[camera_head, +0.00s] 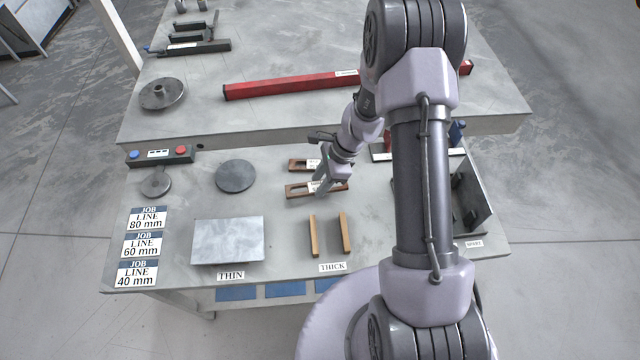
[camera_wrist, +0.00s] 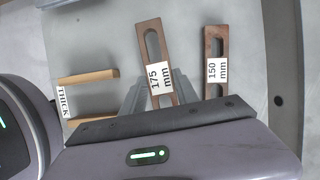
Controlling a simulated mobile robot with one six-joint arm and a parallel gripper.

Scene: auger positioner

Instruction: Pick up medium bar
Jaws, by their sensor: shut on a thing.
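The medium bar is taken to be the brown slotted bar with the 175 mm label (camera_wrist: 159,77). In the head view it is the front one of two brown bars (camera_head: 292,194). My gripper (camera_head: 321,186) reaches down over it from the upper right. In the wrist view my gripper (camera_wrist: 158,90) has a grey finger on each side of the bar, shut on it across its width near the label. The bar sits slightly tilted in the picture; whether it touches the table cannot be told. The shorter 150 mm bar (camera_wrist: 217,70) lies beside it, apart.
Two tan wooden strips (camera_head: 313,236) lie in front, by the THICK label (camera_head: 333,267). A grey plate (camera_head: 228,241) and a dark disc (camera_head: 236,176) lie left. A long red beam (camera_head: 290,87) lies behind. An upright dark fixture (camera_head: 473,196) stands right.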

